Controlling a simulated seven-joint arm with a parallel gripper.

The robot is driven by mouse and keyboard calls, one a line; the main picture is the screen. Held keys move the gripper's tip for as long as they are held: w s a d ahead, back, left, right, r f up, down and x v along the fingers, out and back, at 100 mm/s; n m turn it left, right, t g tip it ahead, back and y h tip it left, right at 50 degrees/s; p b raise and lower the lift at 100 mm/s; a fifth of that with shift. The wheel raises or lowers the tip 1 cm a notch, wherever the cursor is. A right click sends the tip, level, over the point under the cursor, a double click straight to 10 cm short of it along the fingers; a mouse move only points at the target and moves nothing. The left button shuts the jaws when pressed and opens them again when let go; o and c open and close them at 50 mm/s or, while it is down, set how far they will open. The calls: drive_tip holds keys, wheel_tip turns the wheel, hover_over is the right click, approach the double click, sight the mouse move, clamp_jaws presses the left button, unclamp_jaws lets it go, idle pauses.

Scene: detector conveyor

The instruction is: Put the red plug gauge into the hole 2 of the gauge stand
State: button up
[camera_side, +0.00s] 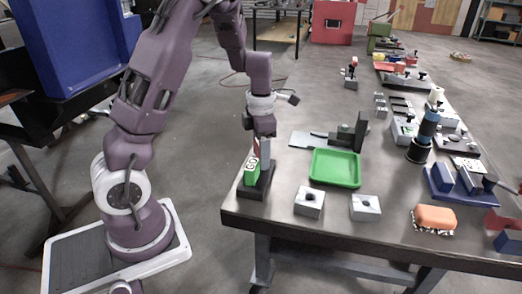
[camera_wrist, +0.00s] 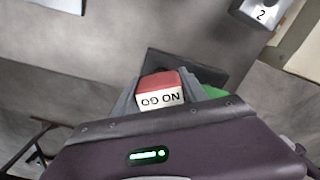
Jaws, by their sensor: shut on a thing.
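My gripper (camera_wrist: 158,92) is shut on the red plug gauge (camera_wrist: 162,86), whose white band reads NO GO. In the side view my gripper (camera_side: 263,142) is over the dark stand (camera_side: 255,193) at the table's near left corner, and a little red shows at the fingers. The green gauge marked GO (camera_side: 251,172) stands upright on that stand, beside the red one. The red gauge's lower end is hidden, so I cannot tell whether it touches the stand. A metal block marked 2 (camera_wrist: 262,10) shows at the wrist view's top right.
Two metal blocks with dark openings, a left one (camera_side: 309,208) and a right one (camera_side: 366,213), stand near the front edge. A green tray (camera_side: 335,182) lies behind them. An orange sponge-like block (camera_side: 435,217) and blue fixtures (camera_side: 455,196) are farther right.

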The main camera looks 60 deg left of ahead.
drive_tip(key=shift+f, duration=0.2)
drive_tip(key=o, duration=1.5)
wheel_tip(320, 180, up, 7)
drive_tip(key=shift+r, duration=0.1)
